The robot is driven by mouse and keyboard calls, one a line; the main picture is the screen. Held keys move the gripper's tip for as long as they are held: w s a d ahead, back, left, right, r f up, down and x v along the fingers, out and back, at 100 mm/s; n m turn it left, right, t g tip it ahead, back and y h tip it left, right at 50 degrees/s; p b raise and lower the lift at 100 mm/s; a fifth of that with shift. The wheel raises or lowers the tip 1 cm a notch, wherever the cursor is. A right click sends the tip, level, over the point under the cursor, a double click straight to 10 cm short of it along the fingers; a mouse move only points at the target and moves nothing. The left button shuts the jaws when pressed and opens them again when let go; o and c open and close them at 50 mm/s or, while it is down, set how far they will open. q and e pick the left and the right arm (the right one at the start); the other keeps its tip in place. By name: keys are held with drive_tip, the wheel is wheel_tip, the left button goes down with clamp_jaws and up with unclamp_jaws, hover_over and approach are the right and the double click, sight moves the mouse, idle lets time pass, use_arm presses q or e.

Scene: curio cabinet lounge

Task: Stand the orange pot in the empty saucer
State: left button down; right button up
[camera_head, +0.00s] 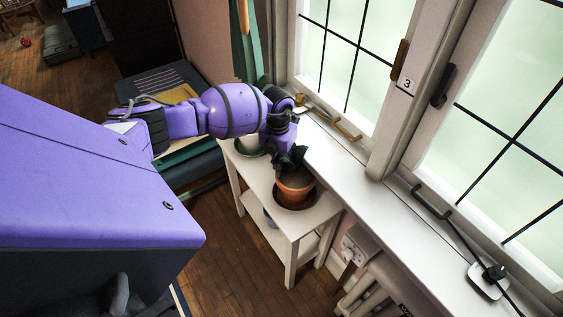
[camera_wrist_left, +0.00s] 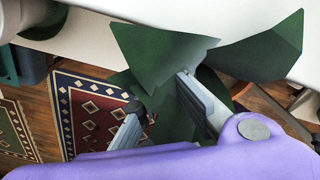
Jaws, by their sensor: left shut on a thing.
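The orange pot (camera_head: 296,190) is upright at the near end of the small white table, with dark green leaves (camera_head: 297,155) above its rim. A dark brown saucer (camera_head: 291,206) shows around the pot's base; I cannot tell whether the pot rests in it or is just above. My left gripper (camera_head: 281,165) is at the pot's far left side, shut on it. My right gripper is out of view.
The windowsill (camera_head: 345,170) runs along the right, with brass handles. A lower shelf (camera_head: 265,228) is below. A patterned rug (camera_wrist_left: 90,112) lies on the floor.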

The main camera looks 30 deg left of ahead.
use_arm(q)
drive_tip(key=shift+w+r, duration=0.1)
drive_tip(key=shift+r, duration=0.15)
drive_tip(key=shift+f, duration=0.2)
drive_tip(key=c, duration=1.9)
unclamp_jaws()
drive_tip(key=shift+o, duration=0.2)
